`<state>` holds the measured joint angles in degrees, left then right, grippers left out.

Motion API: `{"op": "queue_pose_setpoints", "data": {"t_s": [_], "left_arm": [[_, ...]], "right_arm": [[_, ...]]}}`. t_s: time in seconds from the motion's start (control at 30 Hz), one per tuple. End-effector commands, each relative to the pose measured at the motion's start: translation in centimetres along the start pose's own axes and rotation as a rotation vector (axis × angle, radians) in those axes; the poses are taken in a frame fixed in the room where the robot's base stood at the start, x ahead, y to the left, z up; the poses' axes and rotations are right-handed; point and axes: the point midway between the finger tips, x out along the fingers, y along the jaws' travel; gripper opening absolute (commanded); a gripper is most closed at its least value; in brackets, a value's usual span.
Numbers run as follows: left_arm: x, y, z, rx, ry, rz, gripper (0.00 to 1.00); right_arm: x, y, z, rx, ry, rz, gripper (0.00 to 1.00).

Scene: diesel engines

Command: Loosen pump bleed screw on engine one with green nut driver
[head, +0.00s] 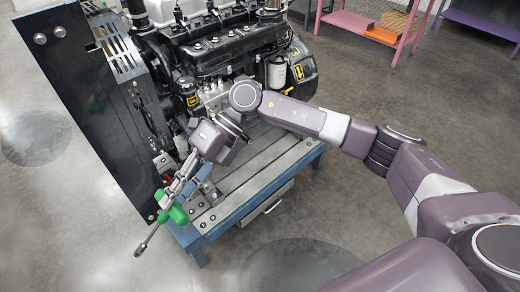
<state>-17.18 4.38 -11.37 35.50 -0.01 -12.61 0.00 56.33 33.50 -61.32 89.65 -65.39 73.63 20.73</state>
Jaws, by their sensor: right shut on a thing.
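My right gripper (172,196) is shut on the green nut driver (174,214) beside the front corner of the engine's stand. The driver's green handle is at the fingers. Its dark shaft (150,238) points down and to the left, with its tip in free air, apart from the engine. The black and silver diesel engine (225,55) stands upright beyond my right arm. My right arm covers part of the engine's near side. I cannot make out the pump bleed screw. My left gripper is not in view.
The engine stands on a blue-framed stand (262,198) with metal slats. A tall black panel (85,115) rises at its left. A pink shelf (350,24) and a purple bench (485,27) stand at the back right. The grey floor (70,220) at front left is clear.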

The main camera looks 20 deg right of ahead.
Motion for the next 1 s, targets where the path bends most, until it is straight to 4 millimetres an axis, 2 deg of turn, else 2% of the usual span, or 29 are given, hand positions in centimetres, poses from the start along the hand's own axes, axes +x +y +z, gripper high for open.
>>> {"op": "queue_pose_setpoints", "data": {"t_s": [0.2, 0.43, 0.8, 1.0], "left_arm": [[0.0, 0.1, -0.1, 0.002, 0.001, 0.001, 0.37], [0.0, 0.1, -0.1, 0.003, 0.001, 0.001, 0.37], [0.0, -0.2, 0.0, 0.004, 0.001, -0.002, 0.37], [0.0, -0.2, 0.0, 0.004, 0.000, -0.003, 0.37]], "right_arm": [[-3.4, -1.4, 2.3, 0.200, -0.349, 0.117, 0.00], [-6.2, -3.4, 4.4, 0.313, -0.621, 0.211, 0.00], [-9.9, -7.3, 6.1, 0.403, -0.916, 0.306, 0.00], [-11.3, -9.2, 6.5, 0.422, -1.018, 0.338, 0.00]]}}
